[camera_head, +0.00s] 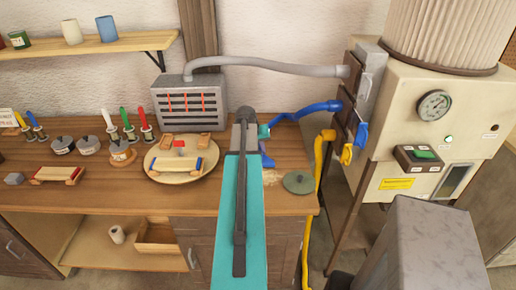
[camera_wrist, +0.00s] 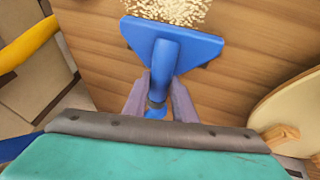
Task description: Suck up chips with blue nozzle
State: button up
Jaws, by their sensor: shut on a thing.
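My gripper (camera_wrist: 158,98) is shut on the neck of the blue nozzle (camera_wrist: 172,48), with one finger on each side of it. The nozzle's wide mouth points away from the gripper and lies at the near edge of a patch of pale chips (camera_wrist: 172,9). In the head view the chips (camera_head: 288,177) lie on the bench, right of my arm. There the nozzle (camera_head: 267,160) is mostly hidden behind my arm. A blue hose (camera_head: 305,110) runs from near my gripper to a port by the machine. I cannot tell whether the nozzle touches the bench.
A yellow hose (camera_head: 318,180) hangs over the bench's right end. A grey-green disc (camera_head: 298,182) lies beside the chips. A round wooden board (camera_head: 160,173) with blocks is left of my arm. The beige machine (camera_head: 440,120) has a gauge, lit green lamp, blue lever (camera_head: 361,135) and yellow lever (camera_head: 347,155).

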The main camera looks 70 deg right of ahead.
jog(key=shift+f+b, duration=0.5)
jog(key=shift+f, duration=0.35)
dwell(0.7)
jog(key=shift+s+a, duration=0.1)
jog(key=shift+a, duration=0.05)
jog(key=shift+s+a+r, duration=0.1)
jog(key=shift+s+a, duration=0.2)
jog(key=shift+a, duration=0.5)
jog(key=shift+s+a, duration=0.25)
jog(key=shift+a, duration=0.5)
jog(key=shift+s+a, duration=0.35)
jog(key=shift+a, duration=0.5)
jog(key=shift+s+a, duration=0.3)
jog(key=shift+a, duration=0.5)
jog(key=shift+a, duration=0.1)
jog(key=shift+s+a, duration=0.35)
jog(key=shift+a, duration=0.45)
jog(key=shift+s+a, duration=0.3)
jog(key=shift+a, duration=0.45)
